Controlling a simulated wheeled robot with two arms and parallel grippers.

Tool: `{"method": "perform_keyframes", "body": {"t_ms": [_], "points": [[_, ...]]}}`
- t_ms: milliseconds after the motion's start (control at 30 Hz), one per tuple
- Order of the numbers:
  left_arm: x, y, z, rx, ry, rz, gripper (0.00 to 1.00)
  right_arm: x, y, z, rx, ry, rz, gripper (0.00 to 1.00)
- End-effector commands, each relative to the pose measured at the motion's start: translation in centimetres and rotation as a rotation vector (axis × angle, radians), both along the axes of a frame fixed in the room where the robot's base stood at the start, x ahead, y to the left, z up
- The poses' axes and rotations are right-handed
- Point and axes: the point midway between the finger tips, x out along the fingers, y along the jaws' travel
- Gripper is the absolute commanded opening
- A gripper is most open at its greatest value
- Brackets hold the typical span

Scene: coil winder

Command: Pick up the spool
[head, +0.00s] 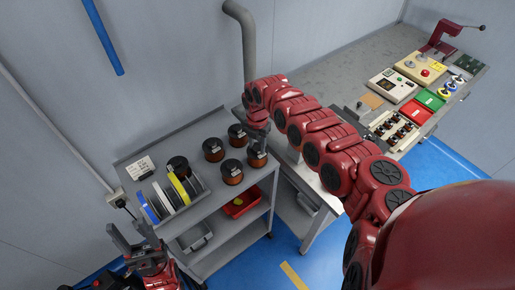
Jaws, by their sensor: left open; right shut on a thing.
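Several copper-coloured spools with dark tops stand on the grey cart's top shelf. My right gripper (258,146) points down at the cart's right edge and is shut on one spool (257,159). I cannot tell whether that spool is lifted off the shelf. Other spools stand near it: a front one (232,173), a middle one (213,150) and a back one (237,134), partly beside my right arm. Another dark spool (178,164) is by the rack. My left gripper (133,238) is open and empty, off the cart's front left side.
The cart (212,207) also holds a rack of coloured discs (174,197) and a white label card (140,167). Lower down are a red bin (241,203) and a grey bin (194,238). A grey bench (350,75) with boxes and a red hand press (447,35) stands to the right.

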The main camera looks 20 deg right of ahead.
Motion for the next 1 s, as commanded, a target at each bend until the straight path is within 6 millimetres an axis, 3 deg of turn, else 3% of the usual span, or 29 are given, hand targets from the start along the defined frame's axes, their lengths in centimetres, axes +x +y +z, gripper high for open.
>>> {"method": "perform_keyframes", "body": {"t_ms": [633, 1000], "points": [[0.0, 0.0, -3.8, 0.0, 0.0, 0.0, 0.54, 0.2, -0.1, 8.6, -0.002, -0.006, -0.001, 0.0], [0.0, 0.0, -3.9, 0.0, 0.0, 0.0, 0.54, 0.1, -0.1, 9.6, -0.001, -0.004, 0.0, 0.0]]}}
